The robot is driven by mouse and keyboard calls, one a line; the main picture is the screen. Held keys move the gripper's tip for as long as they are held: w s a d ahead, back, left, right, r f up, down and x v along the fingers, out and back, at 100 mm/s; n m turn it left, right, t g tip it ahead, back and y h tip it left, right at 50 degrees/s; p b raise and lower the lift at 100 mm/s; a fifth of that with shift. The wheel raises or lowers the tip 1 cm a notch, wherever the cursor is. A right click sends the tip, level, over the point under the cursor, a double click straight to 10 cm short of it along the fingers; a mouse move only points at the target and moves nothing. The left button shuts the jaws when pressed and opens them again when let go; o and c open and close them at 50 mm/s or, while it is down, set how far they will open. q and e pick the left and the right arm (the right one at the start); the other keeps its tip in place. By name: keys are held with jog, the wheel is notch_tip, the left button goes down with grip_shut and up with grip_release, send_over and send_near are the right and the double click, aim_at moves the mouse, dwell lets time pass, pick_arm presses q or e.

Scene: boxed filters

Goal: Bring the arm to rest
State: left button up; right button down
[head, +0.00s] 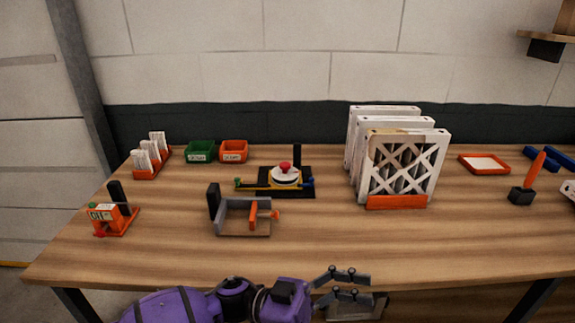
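My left arm, purple and black, comes in along the bottom edge from the left. Its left gripper (368,286) points right, at the table's front edge. Its two grey fingers are apart with a gap between them, and I see nothing held there. My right gripper is not in view. White-framed boxed filters (404,168) stand upright in an orange holder (396,202) at the right of the middle, well beyond the gripper.
The wooden table (330,245) is clear in front. A grey fixture (232,218), a black-based device with a red knob (285,168), green (200,152) and orange (234,151) bins, and an orange tray (484,164) stand farther back. A wall closes the back.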

pick_arm(q)
jog(key=w+a+f+n+t, duration=0.6)
jog(key=f+n+t, duration=0.3)
jog(key=t, duration=0.7)
jog(key=s+a+f+n+t+y, duration=0.1)
jog(key=a+f+n+t+y, duration=0.4)
jog(key=a+f+y, duration=0.7)
jog(key=s+a+f+n+g+y, duration=0.1)
jog(key=s+a+f+g+y, duration=0.1)
jog(key=s+a+f, duration=0.5)
jog(key=s+a+f+g+y, duration=0.2)
jog(key=s+a+y, duration=0.1)
jog(key=s+a, duration=0.65)
jog(key=s+a+f+n+g+y, duration=0.1)
jog(key=s+a+f+g+y, duration=0.1)
jog(key=s+a+f, duration=0.65)
jog(key=w+d+r+n+t+p, duration=0.1)
jog(key=w+d+r+n+p, duration=0.2)
jog(key=d, duration=0.9)
notch_tip(320, 180, up, 3)
jog(key=shift+w+r+n, duration=0.1)
jog(key=shift+w+n, duration=1)
jog(key=shift+n, duration=0.1)
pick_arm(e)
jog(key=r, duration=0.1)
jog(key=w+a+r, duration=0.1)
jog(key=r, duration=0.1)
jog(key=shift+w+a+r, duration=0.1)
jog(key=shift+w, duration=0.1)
